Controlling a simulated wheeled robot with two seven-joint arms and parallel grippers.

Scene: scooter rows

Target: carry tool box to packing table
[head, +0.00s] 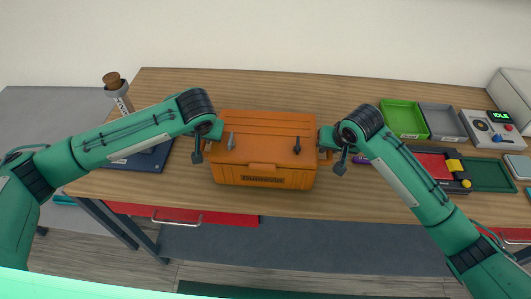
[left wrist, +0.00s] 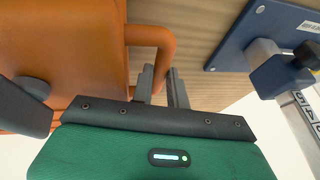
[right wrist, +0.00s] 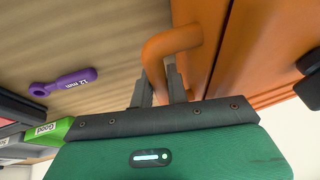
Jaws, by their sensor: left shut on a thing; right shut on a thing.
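The orange tool box (head: 265,150) is in the middle of the head view, upright with its lid shut, over the front part of a wooden table (head: 300,90). I cannot tell whether it rests on the top or hangs just above it. My left gripper (head: 214,140) is shut on the box's left side handle, which shows as an orange loop (left wrist: 150,36) in the left wrist view. My right gripper (head: 325,144) is shut on the right side handle (right wrist: 172,42). I cannot tell whether this table is the packing table.
To the right are a green tray (head: 404,118), a grey tray (head: 443,122), a device reading IDLE (head: 493,129) and a purple wrench (right wrist: 66,80). The table's back middle is clear.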

